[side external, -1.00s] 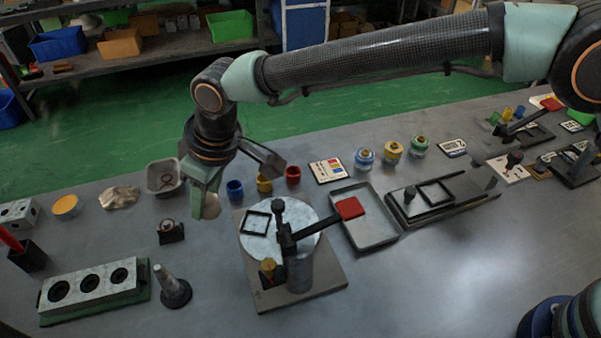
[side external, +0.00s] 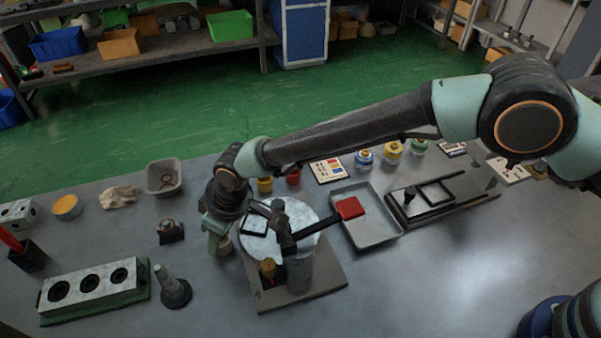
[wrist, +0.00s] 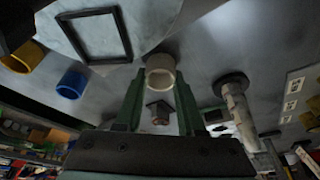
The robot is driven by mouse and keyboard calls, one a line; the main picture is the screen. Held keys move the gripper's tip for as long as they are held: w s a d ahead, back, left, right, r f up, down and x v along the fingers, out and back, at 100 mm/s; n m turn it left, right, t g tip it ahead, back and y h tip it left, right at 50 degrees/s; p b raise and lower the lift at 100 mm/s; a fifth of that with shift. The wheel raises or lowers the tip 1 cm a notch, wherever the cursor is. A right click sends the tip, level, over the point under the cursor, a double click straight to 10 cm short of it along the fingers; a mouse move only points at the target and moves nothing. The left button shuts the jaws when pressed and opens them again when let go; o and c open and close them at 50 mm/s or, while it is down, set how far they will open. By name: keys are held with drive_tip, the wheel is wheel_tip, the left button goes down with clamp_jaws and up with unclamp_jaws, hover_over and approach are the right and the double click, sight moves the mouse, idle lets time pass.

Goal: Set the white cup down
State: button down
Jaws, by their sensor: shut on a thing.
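The white cup (wrist: 160,72) is between the two fingertips of my gripper (wrist: 157,80) in the wrist view. My gripper is shut on it. In the side view the white cup (side external: 223,246) shows as a small pale patch at the fingers of my gripper (side external: 217,242), low over the table, just left of the round white disc. Part of the cup is hidden by the fingers. I cannot tell whether its base touches the table.
A small dark block (side external: 170,231) and a grey cone (side external: 172,287) stand to the left. Yellow (side external: 264,185) and red (side external: 293,177) cups stand behind.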

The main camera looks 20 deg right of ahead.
drive_tip(key=shift+f, duration=0.1)
drive_tip(key=c, duration=0.5)
unclamp_jaws()
